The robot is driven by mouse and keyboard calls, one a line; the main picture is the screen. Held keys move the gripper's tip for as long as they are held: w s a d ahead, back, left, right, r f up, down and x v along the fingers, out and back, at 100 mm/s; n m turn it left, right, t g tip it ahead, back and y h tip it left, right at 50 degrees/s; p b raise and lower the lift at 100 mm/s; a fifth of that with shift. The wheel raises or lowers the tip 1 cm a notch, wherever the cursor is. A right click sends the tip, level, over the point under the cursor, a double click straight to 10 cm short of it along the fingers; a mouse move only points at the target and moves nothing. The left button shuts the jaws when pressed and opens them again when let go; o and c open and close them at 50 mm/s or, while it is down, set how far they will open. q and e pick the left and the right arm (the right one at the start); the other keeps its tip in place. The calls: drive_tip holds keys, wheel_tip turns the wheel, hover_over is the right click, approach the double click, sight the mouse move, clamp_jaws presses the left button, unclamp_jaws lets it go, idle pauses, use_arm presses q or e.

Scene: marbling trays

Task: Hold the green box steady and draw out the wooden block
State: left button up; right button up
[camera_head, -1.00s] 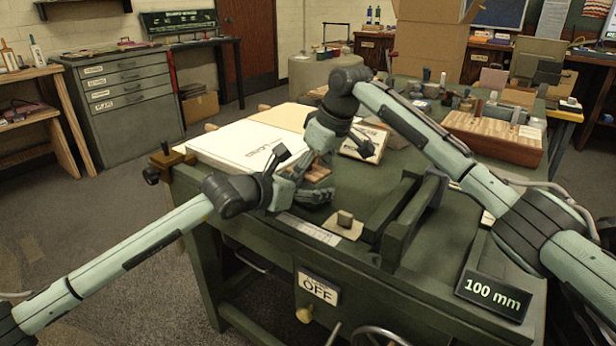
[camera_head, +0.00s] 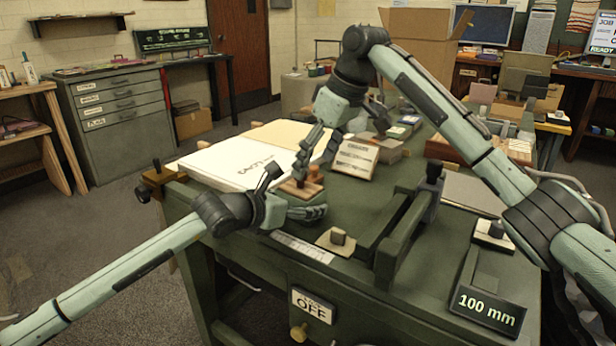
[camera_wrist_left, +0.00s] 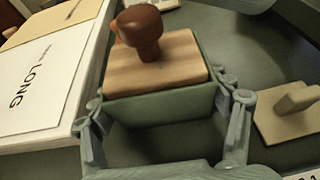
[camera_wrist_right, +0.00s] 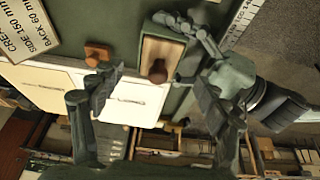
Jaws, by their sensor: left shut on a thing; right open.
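The wooden block (camera_wrist_left: 150,68), light wood with a dark brown knob, sits in the green box (camera_wrist_left: 160,106), its top near the rim. My left gripper (camera_wrist_left: 165,100) is shut on the box, one finger at each side; in the head view it is (camera_head: 290,200) at the table's front. In the right wrist view, the block (camera_wrist_right: 157,57) lies ahead of my right gripper (camera_wrist_right: 155,85). My right gripper (camera_head: 317,160) is open and empty in the head view, just above and beyond the block. The box is mostly hidden by the left gripper there.
A white board marked LONG (camera_wrist_left: 40,85) lies beside the box. A second orange-brown knob (camera_wrist_right: 97,53) and a lettered card (camera_head: 356,158) are close by. A beige block on a plate (camera_head: 338,240), a green rail (camera_head: 400,240) and a 100 mm stand (camera_head: 488,305) lie to the right.

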sight(300, 186)
drive_tip(key=shift+o, duration=0.7)
drive_tip(key=shift+v, duration=1)
drive_tip(key=shift+w+a+n+g+h, duration=0.5)
drive_tip(key=shift+w+a+n+g, duration=0.1)
drive_tip(key=shift+w+a, duration=0.3)
drive_tip(key=shift+w+a+n+g+h, duration=0.35)
drive_tip(key=shift+a+n+g+h, duration=0.15)
drive_tip(key=shift+n+h, duration=0.2)
drive_tip(key=f, duration=0.8)
drive_tip(key=a+f, duration=0.1)
drive_tip(key=f, duration=0.2)
drive_tip(key=shift+w+a+f, duration=0.1)
drive_tip(key=shift+w+f, duration=0.2)
drive_tip(key=shift+f, duration=0.1)
drive_tip(key=c, duration=1.1)
drive_tip(key=o, duration=1.1)
